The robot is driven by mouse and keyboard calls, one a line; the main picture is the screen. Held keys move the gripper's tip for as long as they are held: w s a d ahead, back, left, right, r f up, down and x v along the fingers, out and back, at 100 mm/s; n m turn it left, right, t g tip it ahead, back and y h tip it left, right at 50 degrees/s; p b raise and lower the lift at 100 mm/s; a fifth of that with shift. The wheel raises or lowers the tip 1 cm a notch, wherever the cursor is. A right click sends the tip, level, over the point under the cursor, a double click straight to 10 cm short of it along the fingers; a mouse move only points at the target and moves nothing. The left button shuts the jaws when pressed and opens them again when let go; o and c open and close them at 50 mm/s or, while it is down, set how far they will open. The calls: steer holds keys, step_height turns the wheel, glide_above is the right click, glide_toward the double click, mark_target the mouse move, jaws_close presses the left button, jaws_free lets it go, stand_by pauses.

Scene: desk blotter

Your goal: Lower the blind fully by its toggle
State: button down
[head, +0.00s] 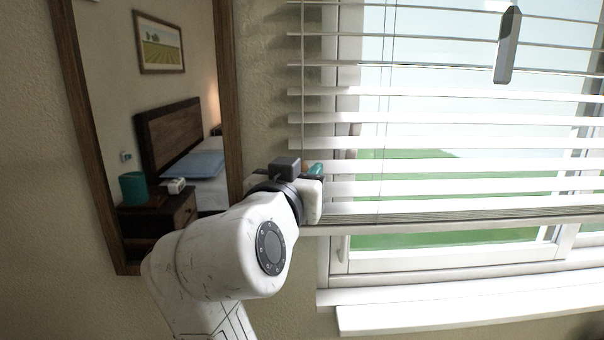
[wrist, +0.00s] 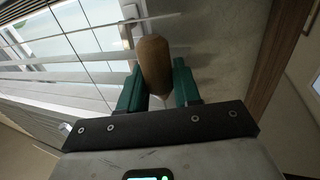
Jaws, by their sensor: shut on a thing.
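The white slatted blind (head: 450,143) hangs over the window in the head view, slats apart. Its bottom rail (head: 460,219) is above the sill, with a strip of window uncovered below. In the wrist view the brown wooden toggle (wrist: 155,62) stands between the green fingers of my gripper (wrist: 157,88), which is shut on it. In the head view my gripper (head: 316,172) is at the blind's left edge, just above the bottom rail; the toggle is hidden there. The blind's slats (wrist: 60,68) also show left of the toggle in the wrist view.
A wood-framed mirror (head: 236,100) on the left wall shows a bedroom. The white window sill (head: 450,312) juts out below the window. A dark elongated piece (head: 508,45) shows before the blind at upper right. Bare wall (head: 268,60) lies between mirror and blind.

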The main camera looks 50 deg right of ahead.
step_height(320, 180, up, 22)
steer(key=p, duration=1.4)
steer(key=shift+a+r+p, duration=0.1)
steer(key=shift+r+p, duration=0.15)
steer(key=shift+p, duration=0.05)
steer(key=c, duration=0.9)
jaws_free()
steer(key=b+v, duration=0.3)
steer(key=v, duration=0.7)
steer(key=shift+a, duration=0.35)
steer(key=shift+s, duration=0.1)
